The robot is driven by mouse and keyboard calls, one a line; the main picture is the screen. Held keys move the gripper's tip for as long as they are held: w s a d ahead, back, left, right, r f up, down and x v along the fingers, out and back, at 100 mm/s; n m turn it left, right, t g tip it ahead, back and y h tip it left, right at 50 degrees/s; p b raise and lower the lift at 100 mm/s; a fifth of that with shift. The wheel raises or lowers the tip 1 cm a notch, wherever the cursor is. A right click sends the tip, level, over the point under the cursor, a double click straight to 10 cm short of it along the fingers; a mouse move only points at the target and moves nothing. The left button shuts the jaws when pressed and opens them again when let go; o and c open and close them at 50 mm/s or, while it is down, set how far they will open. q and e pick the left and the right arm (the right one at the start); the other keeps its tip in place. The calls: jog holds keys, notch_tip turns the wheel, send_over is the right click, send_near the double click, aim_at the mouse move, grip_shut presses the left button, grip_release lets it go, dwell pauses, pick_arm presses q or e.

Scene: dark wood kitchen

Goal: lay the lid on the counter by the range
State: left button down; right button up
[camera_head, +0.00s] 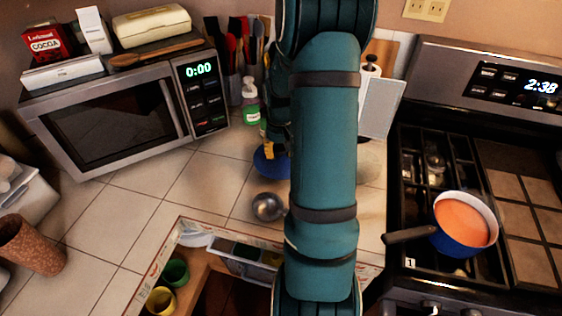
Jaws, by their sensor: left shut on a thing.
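A dark teal arm of mine runs down the middle of the view and hides much of the counter behind it. My left gripper (270,148) shows only in part at the arm's left side, mostly hidden by the arm. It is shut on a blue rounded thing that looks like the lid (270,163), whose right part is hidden. The lid is over the tiled counter (200,185), left of the range (470,180); whether it touches the tiles cannot be told. My right gripper is not in view.
A blue pot (463,225) of orange contents sits on the range, its handle pointing left. A metal ball-like thing (268,206) lies on the counter. A soap bottle (250,105) and microwave (125,115) stand behind. An open drawer (240,262) is in front.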

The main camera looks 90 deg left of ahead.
aim_at(280, 160)
pick_arm(q)
jog(key=shift+f+b, duration=0.3)
jog(key=shift+f, duration=1.45)
jog(key=shift+f, duration=0.2)
jog(key=c, duration=0.6)
grip_release()
jog(key=shift+r, duration=0.15)
jog(key=shift+r, duration=0.2)
notch_tip(280, 160, up, 12)
jog(key=shift+f+p, duration=0.1)
jog(key=shift+p, duration=1.1)
